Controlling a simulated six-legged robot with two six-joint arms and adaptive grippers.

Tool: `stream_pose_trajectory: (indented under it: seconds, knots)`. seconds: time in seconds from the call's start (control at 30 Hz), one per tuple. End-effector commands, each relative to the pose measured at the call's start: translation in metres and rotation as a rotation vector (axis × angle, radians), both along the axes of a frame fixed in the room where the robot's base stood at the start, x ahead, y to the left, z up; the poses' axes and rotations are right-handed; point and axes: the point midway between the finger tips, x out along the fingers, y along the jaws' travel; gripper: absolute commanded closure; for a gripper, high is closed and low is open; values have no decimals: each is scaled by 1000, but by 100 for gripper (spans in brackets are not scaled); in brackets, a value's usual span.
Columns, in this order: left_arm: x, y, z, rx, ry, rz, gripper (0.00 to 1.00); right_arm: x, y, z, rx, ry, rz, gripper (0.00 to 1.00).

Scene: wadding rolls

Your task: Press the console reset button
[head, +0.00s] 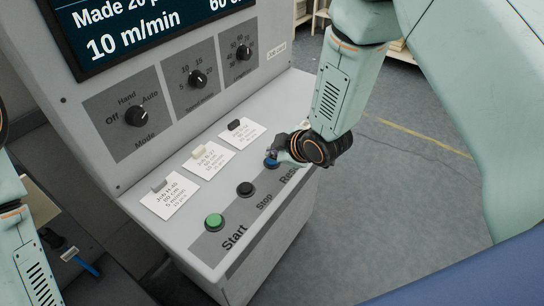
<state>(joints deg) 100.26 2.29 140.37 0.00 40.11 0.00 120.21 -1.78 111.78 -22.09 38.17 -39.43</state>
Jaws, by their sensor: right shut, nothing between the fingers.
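The grey console (150,255) fills the middle of the head view. On its sloped panel are the green Start button (214,222), the dark Stop button (245,188) and the blue Reset button (271,161). My right gripper (281,156) is shut and empty, with its fingertips right at the Reset button. The fingers cover part of the button and the end of its label. I cannot tell whether they touch it or whether it is pressed in. My left arm shows at the left edge, but its gripper is out of view.
Mode, speed and other knobs (137,117) sit on the upright panel below a screen (150,25). A blue-handled item (84,264) lies at lower left. The floor right of the console is open.

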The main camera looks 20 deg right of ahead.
Motion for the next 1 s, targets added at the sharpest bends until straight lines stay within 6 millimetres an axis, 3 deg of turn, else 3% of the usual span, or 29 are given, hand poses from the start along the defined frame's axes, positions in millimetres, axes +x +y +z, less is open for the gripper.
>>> stream_pose_trajectory:
  seconds: [0.47, 1.0]
  knots:
    - [0, 0, 7, 0, 0, 0, 40, 0, 0, 8, 0, -1, 0, 100]
    - [0, 0, 44, 0, 0, 0, 40, 0, 0, 53, 0, 0, 0, 100]
